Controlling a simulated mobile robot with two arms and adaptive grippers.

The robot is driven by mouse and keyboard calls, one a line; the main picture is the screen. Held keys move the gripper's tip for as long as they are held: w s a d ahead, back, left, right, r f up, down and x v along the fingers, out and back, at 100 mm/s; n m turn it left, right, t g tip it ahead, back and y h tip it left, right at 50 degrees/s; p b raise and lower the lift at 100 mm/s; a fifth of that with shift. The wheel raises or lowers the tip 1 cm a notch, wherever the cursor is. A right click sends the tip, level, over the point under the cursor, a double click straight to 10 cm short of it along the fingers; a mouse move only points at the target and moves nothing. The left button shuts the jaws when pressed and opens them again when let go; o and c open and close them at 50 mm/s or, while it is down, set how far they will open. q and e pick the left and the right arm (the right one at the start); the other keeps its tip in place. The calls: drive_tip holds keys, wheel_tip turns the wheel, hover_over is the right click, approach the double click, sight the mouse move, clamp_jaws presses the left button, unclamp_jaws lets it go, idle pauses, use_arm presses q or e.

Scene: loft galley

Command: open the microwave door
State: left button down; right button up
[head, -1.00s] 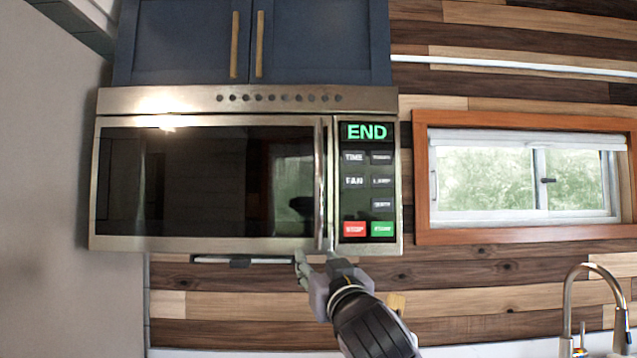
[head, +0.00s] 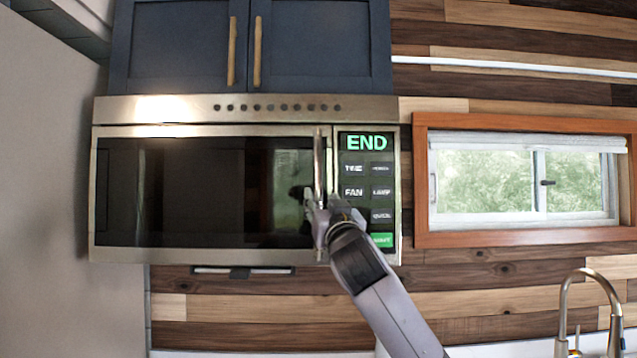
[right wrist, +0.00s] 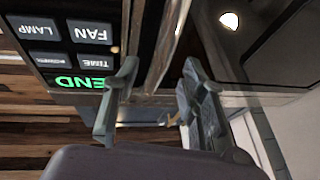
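The microwave (head: 245,110) is mounted under the blue cabinets, and its dark-glass door (head: 190,190) is shut. Its upright metal handle (head: 318,160) runs along the door's right edge, beside the control panel (head: 367,180) reading END. My right gripper (head: 318,206) is at the lower half of the handle, its fingers spread and open. In the right wrist view, which is upside down, the handle (right wrist: 168,45) lies between the two separated fingers (right wrist: 155,98). Whether either finger touches it I cannot tell. My left gripper is not in view.
Blue cabinets (head: 320,45) sit directly above the microwave. A wood-framed window (head: 520,185) is to the right, and a faucet (head: 565,300) stands lower right. A pale wall (head: 45,200) closes in on the left.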

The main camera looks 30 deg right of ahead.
sight(320, 196)
drive_tip(key=shift+p+x, duration=0.8)
drive_tip(key=shift+x, duration=1.55)
drive_tip(key=shift+c, duration=0.6)
clamp_jaws()
